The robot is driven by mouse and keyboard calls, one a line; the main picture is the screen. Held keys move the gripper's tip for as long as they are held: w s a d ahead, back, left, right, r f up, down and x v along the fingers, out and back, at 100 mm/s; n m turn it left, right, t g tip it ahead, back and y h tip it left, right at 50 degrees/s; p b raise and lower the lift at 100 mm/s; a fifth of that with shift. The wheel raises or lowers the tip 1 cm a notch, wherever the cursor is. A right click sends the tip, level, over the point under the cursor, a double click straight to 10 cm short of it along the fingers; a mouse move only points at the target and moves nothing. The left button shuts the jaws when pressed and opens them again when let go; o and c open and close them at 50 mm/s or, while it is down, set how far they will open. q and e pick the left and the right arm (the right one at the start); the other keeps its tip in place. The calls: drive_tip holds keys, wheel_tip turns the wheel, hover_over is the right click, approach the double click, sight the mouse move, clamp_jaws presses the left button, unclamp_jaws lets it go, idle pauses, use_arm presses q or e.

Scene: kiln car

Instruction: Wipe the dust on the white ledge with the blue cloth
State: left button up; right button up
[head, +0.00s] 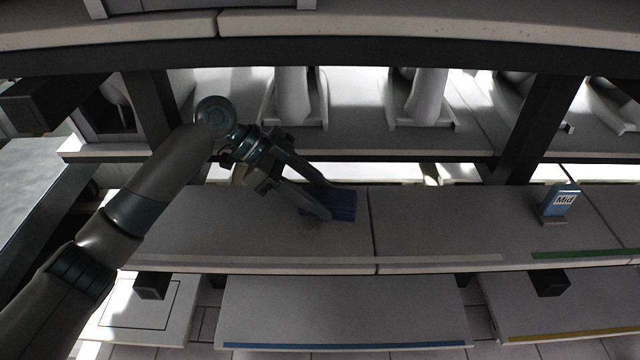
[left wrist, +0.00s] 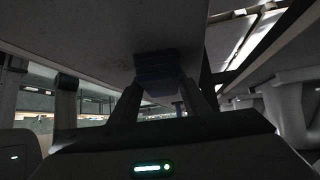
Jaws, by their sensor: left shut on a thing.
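My left gripper (head: 318,203) reaches in from the left over the middle shelf and is shut on the blue cloth (head: 343,204). The cloth is a dark blue folded block at the shelf surface; whether it presses on it I cannot tell. The left wrist view shows the cloth (left wrist: 157,70) dark between the two fingers. The white ledge (head: 430,225) is the pale middle shelf, in slabs with a seam right of the cloth. A faint grey dust patch (head: 311,228) lies just in front of the fingertips. My right gripper is not in view.
A blue "Mid" sign (head: 560,201) stands on the shelf at the right. A green strip (head: 585,253) marks the front edge there. Dark posts (head: 535,130) and an upper beam (head: 400,57) frame the shelf. White pieces (head: 292,97) stand behind. A lower shelf (head: 345,310) lies in front.

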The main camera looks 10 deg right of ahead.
use_arm(q)
drive_tip(key=shift+s+f, duration=0.1)
drive_tip(key=shift+s, duration=0.25)
drive_tip(key=shift+s+a, duration=0.1)
drive_tip(key=shift+s, duration=0.05)
drive_tip(key=shift+s+a+p, duration=0.2)
drive_tip(key=shift+s+p, duration=0.25)
drive_tip(key=shift+s, duration=0.55)
drive_tip(key=shift+s+a+p, duration=0.2)
drive_tip(key=shift+s+p, duration=0.25)
drive_tip(key=shift+s, duration=0.55)
drive_tip(key=shift+s, duration=0.1)
drive_tip(key=shift+s+a+p, duration=0.25)
drive_tip(key=shift+s+p, duration=0.15)
drive_tip(key=shift+s, duration=0.65)
drive_tip(key=shift+s+a+p, duration=0.2)
drive_tip(key=shift+s+p, duration=0.2)
drive_tip(key=shift+s, duration=0.65)
drive_tip(key=shift+r, duration=0.2)
wheel_tip(320, 180, up, 7)
drive_tip(key=p, duration=0.5)
drive_tip(key=shift+f, duration=0.1)
